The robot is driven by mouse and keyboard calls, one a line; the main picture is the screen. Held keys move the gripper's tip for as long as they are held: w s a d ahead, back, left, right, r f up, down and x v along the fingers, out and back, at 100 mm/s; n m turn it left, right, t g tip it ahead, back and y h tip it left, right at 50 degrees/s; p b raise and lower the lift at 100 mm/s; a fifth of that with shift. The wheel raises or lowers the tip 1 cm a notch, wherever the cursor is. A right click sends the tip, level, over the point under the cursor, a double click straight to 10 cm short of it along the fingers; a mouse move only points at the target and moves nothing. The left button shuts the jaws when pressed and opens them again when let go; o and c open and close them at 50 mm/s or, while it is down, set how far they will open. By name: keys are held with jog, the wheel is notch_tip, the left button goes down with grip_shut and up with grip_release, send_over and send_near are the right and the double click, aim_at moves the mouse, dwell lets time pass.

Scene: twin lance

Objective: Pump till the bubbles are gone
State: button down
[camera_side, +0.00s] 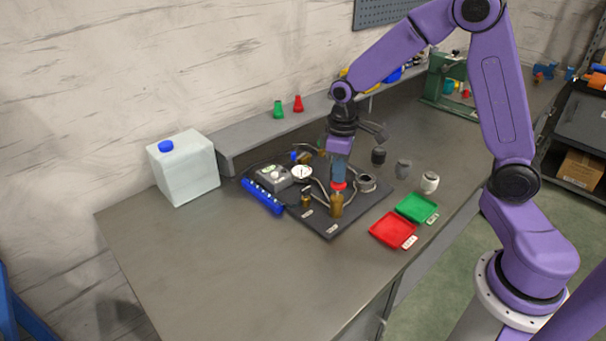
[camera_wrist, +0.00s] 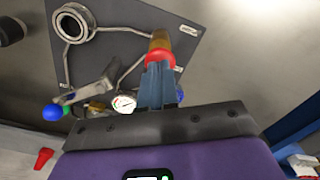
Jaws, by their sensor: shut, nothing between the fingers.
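A brass pump body (camera_side: 336,205) with a red top (camera_side: 338,187) stands upright on a dark board (camera_side: 330,229). In the wrist view the red top (camera_wrist: 160,50) is right at my fingertips. My gripper (camera_side: 339,181) is shut and empty, pointing down, with its blue fingertips over the red top. They look in contact, but the exact touch is hard to tell. A round white gauge (camera_side: 302,172) sits left of the pump; it also shows in the wrist view (camera_wrist: 124,103). A metal ring-topped cup (camera_side: 366,183) is joined to bent tubes. I cannot make out any bubbles.
A grey device (camera_side: 273,178) and a blue strip (camera_side: 262,197) lie at the board's left. Red (camera_side: 393,230) and green (camera_side: 416,208) trays and several small jars (camera_side: 430,182) are to the right. A white canister (camera_side: 184,168) stands at left. The front-left table is clear.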

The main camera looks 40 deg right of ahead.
jog(key=shift+f, duration=1.45)
jog(key=shift+r, duration=2.3)
notch_tip(320, 180, up, 6)
jog(key=shift+f, duration=3.25)
jog(key=shift+f, duration=0.2)
jog(key=shift+f, duration=1.8)
jog(key=shift+r, duration=2.3)
